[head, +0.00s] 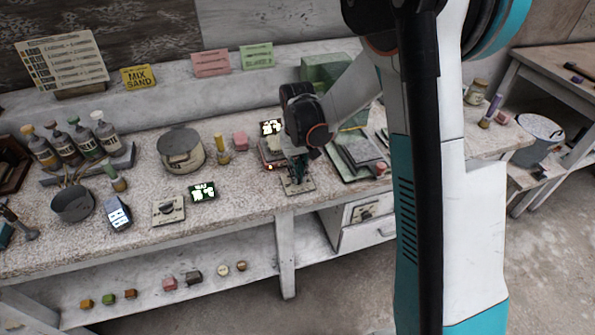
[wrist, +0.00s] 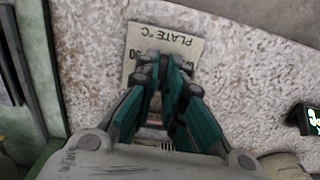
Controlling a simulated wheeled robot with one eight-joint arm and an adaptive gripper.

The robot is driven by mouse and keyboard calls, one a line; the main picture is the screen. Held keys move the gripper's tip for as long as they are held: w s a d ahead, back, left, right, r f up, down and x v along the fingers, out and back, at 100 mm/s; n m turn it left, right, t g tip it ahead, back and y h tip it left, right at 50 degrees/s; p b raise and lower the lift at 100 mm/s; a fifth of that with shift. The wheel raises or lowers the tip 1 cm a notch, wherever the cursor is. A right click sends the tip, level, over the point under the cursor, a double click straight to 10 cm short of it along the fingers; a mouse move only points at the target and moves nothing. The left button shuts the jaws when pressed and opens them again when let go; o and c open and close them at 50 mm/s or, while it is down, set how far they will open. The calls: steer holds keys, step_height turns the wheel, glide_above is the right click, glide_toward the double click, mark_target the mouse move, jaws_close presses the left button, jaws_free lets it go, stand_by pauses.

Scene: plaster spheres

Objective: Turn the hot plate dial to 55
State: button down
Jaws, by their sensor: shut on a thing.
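The dial panel (wrist: 187,49) is a pale plate lettered "PLATE °C", upside down in the wrist view. It also shows at the bench's front edge in the head view (head: 301,189). My gripper (wrist: 164,62) is over this panel with its fingers close together, shut on the dial. The dial is hidden by the fingers, so its pointer and setting cannot be read. In the head view my gripper (head: 298,170) points down onto the panel. The device behind it, with a small red light (head: 270,167), is partly covered by my wrist.
A second dial panel (head: 168,210) and a small lit display (head: 203,191) lie to the left. Another lit display (head: 271,127) stands behind my gripper. A lidded pot (head: 181,150) and a yellow-topped bottle (head: 221,152) stand left; dark flat slabs (head: 358,155) lie right.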

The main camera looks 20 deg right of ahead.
steer(key=m, duration=0.6)
steer(key=shift+m, duration=0.4)
stand_by(0.4)
steer(key=c, duration=1.7)
jaws_free()
step_height(320, 180, up, 12)
